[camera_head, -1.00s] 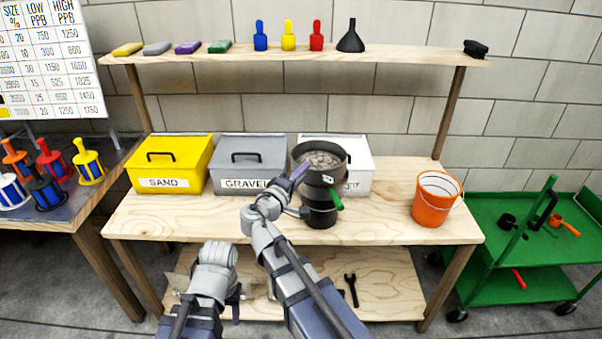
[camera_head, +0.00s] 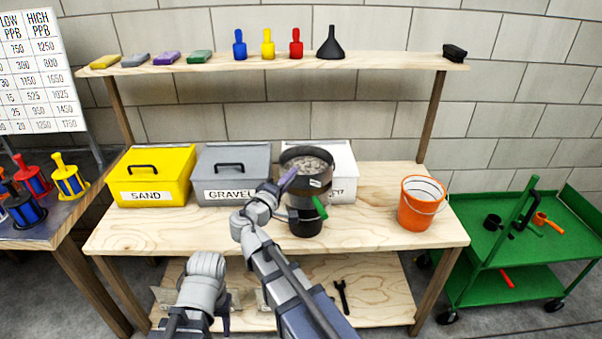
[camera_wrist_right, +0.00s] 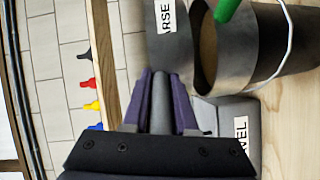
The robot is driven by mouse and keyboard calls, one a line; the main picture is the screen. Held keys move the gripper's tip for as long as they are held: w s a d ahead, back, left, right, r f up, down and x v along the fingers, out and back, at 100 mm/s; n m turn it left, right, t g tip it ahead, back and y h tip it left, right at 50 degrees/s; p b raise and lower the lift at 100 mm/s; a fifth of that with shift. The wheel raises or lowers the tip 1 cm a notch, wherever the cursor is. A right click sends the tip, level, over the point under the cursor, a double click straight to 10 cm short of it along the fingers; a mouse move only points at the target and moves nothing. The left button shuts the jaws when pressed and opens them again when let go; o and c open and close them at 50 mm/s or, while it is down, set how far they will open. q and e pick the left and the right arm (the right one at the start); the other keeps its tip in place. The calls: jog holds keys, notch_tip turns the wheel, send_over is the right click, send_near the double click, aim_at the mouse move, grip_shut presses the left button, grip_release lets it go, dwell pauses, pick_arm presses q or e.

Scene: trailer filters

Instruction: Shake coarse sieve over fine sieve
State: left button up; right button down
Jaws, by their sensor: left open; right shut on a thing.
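The coarse sieve (camera_head: 318,171), a dark round pan with grey grainy material in it, is above the fine sieve with the green handle (camera_head: 320,207). The fine sieve sits over a black bucket (camera_head: 305,228). My right gripper (camera_head: 287,181) is shut on the coarse sieve's grey handle. In the right wrist view, the purple fingers (camera_wrist_right: 160,100) clamp this handle, and the coarse sieve's label (camera_wrist_right: 169,14) partly reads "RSE". The fine sieve (camera_wrist_right: 222,62) is beside it there. My left gripper (camera_head: 207,268) is empty, low in front of the bench, its fingers mostly hidden.
Yellow (camera_head: 152,175), grey (camera_head: 231,172) and white (camera_head: 343,165) bins stand at the back of the bench. An orange bucket (camera_head: 418,207) stands at right. The bench front (camera_head: 150,230) is clear. A green cart (camera_head: 530,260) is further right.

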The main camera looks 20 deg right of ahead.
jog(key=shift+r+p, duration=2.3)
jog(key=shift+r, duration=0.2)
jog(key=shift+f, duration=0.1)
